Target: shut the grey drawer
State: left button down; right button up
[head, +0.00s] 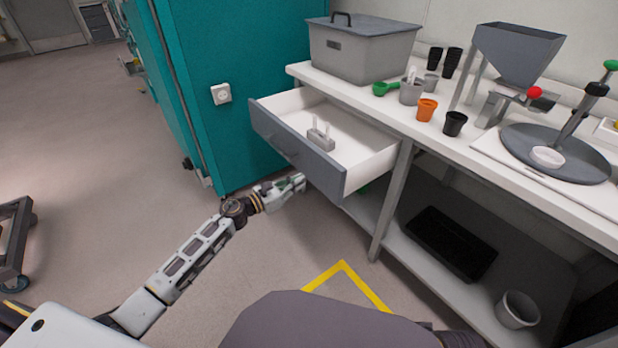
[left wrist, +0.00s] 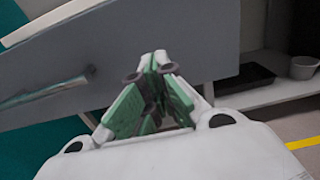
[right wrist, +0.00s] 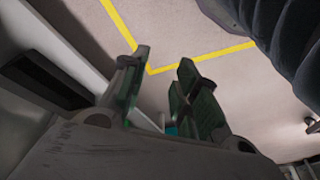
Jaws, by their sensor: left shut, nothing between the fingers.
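The grey drawer (head: 297,145) is pulled out from under the white bench top, its grey front facing my left arm. A small grey holder with white pieces (head: 320,137) stands inside it. My left gripper (head: 301,181) is shut and empty, just in front of the drawer front, low on its face. In the left wrist view the grey front (left wrist: 205,35) fills the space ahead of the fingertips (left wrist: 152,68), and the bar handle (left wrist: 45,92) is to their left. I cannot tell whether the fingers touch the front. My right gripper (right wrist: 165,62) is open and empty, away from the drawer.
A teal cabinet (head: 225,55) stands left of the drawer. The bench top (head: 455,148) holds a grey lidded bin (head: 361,48), several pots and a hopper (head: 517,50). A black tray (head: 443,243) sits on the lower shelf.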

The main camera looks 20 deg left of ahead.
aim_at(316, 173)
pick_arm(q)
jog(key=shift+x, duration=1.8)
jog(key=shift+w+d, duration=0.4)
jog(key=shift+w, duration=0.15)
pick_arm(e)
jog(key=shift+r, duration=0.35)
jog(key=shift+s+f, duration=0.1)
jog(key=shift+f, duration=0.05)
pick_arm(q)
jog(key=shift+d, duration=0.1)
